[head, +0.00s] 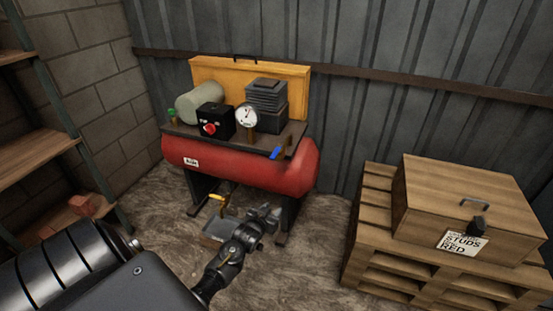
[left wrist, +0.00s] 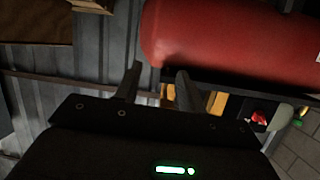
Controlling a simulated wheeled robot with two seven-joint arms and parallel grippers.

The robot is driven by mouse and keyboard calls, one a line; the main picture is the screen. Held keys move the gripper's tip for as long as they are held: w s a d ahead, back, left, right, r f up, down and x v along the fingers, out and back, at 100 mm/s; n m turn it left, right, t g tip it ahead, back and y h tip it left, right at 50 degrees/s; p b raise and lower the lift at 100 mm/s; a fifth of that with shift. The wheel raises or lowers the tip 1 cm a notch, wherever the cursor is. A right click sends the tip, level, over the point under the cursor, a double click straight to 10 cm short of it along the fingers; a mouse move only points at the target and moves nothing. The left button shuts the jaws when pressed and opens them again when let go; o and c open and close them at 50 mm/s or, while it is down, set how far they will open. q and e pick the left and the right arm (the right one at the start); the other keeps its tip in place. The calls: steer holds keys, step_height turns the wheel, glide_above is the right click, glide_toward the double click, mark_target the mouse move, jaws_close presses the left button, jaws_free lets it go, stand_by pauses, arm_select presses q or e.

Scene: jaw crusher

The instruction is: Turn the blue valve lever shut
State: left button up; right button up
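The blue valve lever (head: 275,153) sits on a brass fitting at the right front of the compressor's top plate. It slants down to the left in the head view. I cannot make it out in the left wrist view. My left gripper (head: 270,214) is in front of and below the red tank (head: 240,170), apart from the lever. The left wrist view shows its two fingers (left wrist: 158,84) spread with nothing between them, and the red tank (left wrist: 230,45) beyond. My right gripper is not in view.
A gauge (head: 246,116), a black switch box with a red knob (head: 210,128) and a finned block stand near the lever. A yellow handle (head: 222,199) is below the tank. A wooden crate (head: 465,205) on a pallet (head: 375,240) is at right; shelves (head: 35,160) are at left.

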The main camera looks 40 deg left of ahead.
mark_target(276, 151)
arm_select(q)
steer(key=w+a+r+n+t+y+b, duration=0.1)
steer(key=a+r+t, duration=0.1)
steer(key=r, duration=0.6)
steer(key=w+a+r+t+y, duration=0.1)
steer(key=w+a+r, duration=0.15)
steer(key=r, duration=0.55)
steer(key=x, duration=0.8)
steer(key=shift+w+a+r+b, duration=0.2)
steer(key=shift+a+b, duration=0.05)
steer(key=shift+b, duration=0.1)
steer(key=shift+w+a, duration=0.25)
steer(key=shift+w, duration=0.55)
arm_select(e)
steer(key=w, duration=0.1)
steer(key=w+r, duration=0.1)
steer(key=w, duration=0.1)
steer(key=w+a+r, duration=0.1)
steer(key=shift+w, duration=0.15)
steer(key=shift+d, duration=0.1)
arm_select(q)
jaws_close()
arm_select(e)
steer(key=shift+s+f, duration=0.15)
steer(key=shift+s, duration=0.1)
